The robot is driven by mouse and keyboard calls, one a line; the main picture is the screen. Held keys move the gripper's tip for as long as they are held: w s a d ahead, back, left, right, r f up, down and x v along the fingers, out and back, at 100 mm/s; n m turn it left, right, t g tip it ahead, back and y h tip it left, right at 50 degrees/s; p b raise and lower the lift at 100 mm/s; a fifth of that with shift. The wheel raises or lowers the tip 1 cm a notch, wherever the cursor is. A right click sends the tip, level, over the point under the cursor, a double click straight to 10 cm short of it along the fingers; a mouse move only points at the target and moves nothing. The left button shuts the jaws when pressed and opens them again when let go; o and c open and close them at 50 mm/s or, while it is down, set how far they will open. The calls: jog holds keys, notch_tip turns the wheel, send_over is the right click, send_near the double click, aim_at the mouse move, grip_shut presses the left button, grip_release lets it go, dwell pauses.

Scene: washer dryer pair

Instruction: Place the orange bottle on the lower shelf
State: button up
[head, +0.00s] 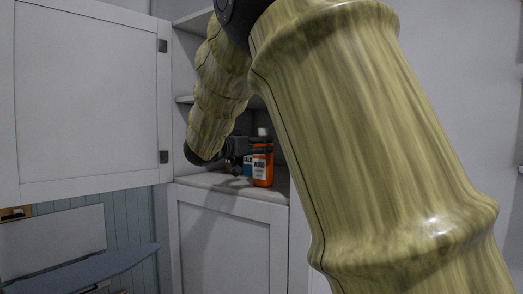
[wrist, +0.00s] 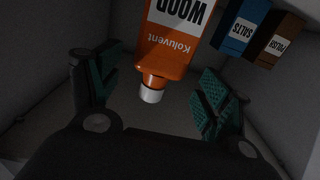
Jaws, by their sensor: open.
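The orange bottle (head: 263,170) with a white cap stands upright on the lower shelf (head: 216,180) of the open wall cabinet, near its front edge. In the wrist view the orange bottle (wrist: 172,45) appears upside down, with its white cap toward me. My gripper (head: 262,146) is at the height of the bottle's upper part. In the wrist view my gripper (wrist: 155,88) is open, with one green-padded finger on each side of the bottle's neck and cap and a gap to each. My arm hides part of the cabinet.
A blue box (wrist: 240,27) and a brown box (wrist: 277,40) stand beside the bottle in the wrist view. An upper shelf (head: 184,99) is above. The open cabinet door (head: 90,95) is at left, and an ironing board (head: 85,270) is below it.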

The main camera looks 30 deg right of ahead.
jog(key=b+v, duration=0.2)
jog(key=v, duration=0.5)
jog(key=shift+s+a, duration=0.2)
jog(key=shift+a, duration=0.15)
